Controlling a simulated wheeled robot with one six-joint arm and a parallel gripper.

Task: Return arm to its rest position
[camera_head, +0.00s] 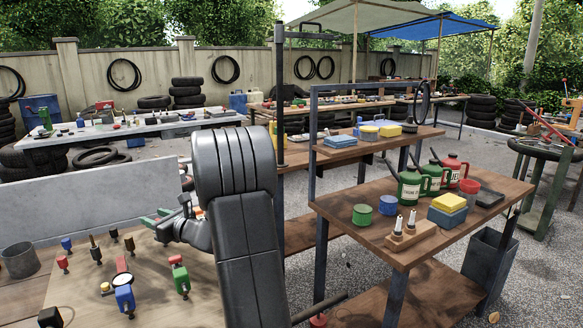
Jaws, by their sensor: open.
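My dark grey arm rises through the middle of the camera_head view, in front of the cart and benches. My gripper (164,229) shows only in part to the left of the arm, above the wooden board (75,283). It is open, with nothing seen held in it. Its fingertips are small and hard to make out against green and dark parts behind. On the board stand several small fittings, among them a blue one (124,297), a red and green one (179,275) and a black one (95,248).
A grey panel (90,203) stands behind the board, with a dark cup (20,260) at the left. At right, a wooden shelf cart (345,205) bears green oil cans (410,186), a red can (453,170) and boxes. Gravel (540,265) lies open at far right.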

